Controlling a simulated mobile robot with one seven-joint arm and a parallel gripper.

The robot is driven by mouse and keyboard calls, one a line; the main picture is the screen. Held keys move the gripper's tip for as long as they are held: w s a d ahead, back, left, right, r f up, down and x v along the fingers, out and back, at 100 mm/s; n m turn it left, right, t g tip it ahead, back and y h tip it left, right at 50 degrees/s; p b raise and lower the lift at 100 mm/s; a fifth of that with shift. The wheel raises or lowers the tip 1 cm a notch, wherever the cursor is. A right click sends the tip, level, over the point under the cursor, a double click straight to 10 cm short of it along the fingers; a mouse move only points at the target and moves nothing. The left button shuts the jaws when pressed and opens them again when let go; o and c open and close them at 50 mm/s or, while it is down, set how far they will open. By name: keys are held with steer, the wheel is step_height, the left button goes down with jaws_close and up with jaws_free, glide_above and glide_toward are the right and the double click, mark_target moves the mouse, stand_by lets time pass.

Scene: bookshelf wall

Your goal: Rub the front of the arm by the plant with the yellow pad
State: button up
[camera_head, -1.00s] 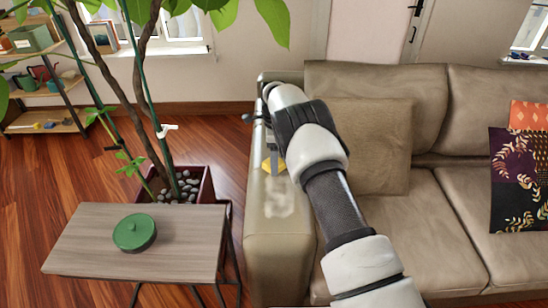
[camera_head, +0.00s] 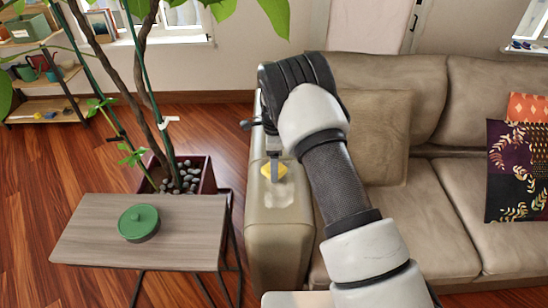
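The sofa arm (camera_head: 262,240) by the plant is tan leather, with a pale smudged patch (camera_head: 279,192) on top near its front. The yellow pad (camera_head: 273,171) is under my gripper (camera_head: 273,160), over that patch. It looks pressed to or just above the leather; I cannot tell which. My gripper is shut on the pad, its fingers pointing down, and my forearm hides part of the sofa behind it. The plant (camera_head: 150,100) stands left of the sofa arm in a dark red pot (camera_head: 207,178) with grey pebbles.
A small wooden side table (camera_head: 190,225) with a green lidded dish (camera_head: 139,222) stands left of the sofa arm. A tan cushion (camera_head: 380,135) and patterned cushions (camera_head: 512,170) rest on the sofa. A shelf (camera_head: 45,105) stands at the back left.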

steer(key=shift+s+f+p, duration=0.1)
steer(key=shift+s+p, duration=0.4)
steer(key=shift+s, duration=1.75)
steer(key=shift+s+r+p, duration=0.2)
steer(key=shift+s+p, duration=0.65)
steer(key=shift+s, duration=2.7)
steer(key=shift+s+d+f, duration=0.1)
steer(key=shift+s, duration=0.9)
steer(key=shift+s+d+f, duration=0.1)
steer(key=shift+s, duration=0.85)
steer(key=shift+w+d, duration=0.1)
steer(key=shift+d, duration=0.7)
steer(key=shift+w+r, duration=0.2)
steer(key=shift+w, duration=1.75)
